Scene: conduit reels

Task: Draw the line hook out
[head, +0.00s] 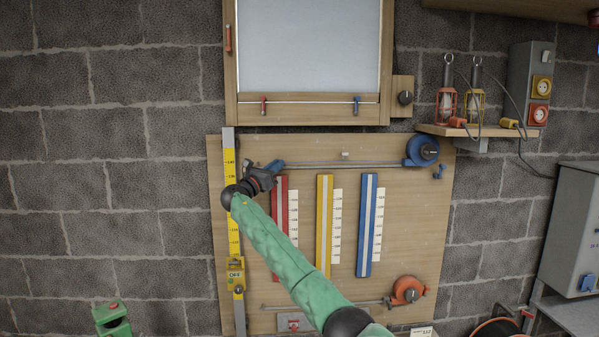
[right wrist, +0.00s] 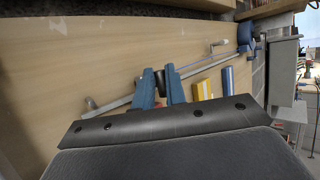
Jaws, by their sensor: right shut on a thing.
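The blue reel (head: 423,150) is on the upper right of the wooden board, and a thin grey line (head: 360,163) runs level to its left. My right gripper (head: 274,166) is at the left end of that line, its blue fingers shut. In the right wrist view the fingers (right wrist: 160,88) close on a small dark cylindrical piece (right wrist: 159,79), which I take to be the line hook. The line (right wrist: 195,66) passes behind the fingers there. The hook's shape is mostly hidden by the gripper. My left gripper is not in view.
Red (head: 280,225), yellow (head: 323,230) and blue (head: 370,225) strips with scales hang below the line. A yellow ruler (head: 235,215) with an OFF slider (head: 236,272) stands at the left. An orange reel (head: 408,290) sits lower right. A whiteboard (head: 308,45) is above.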

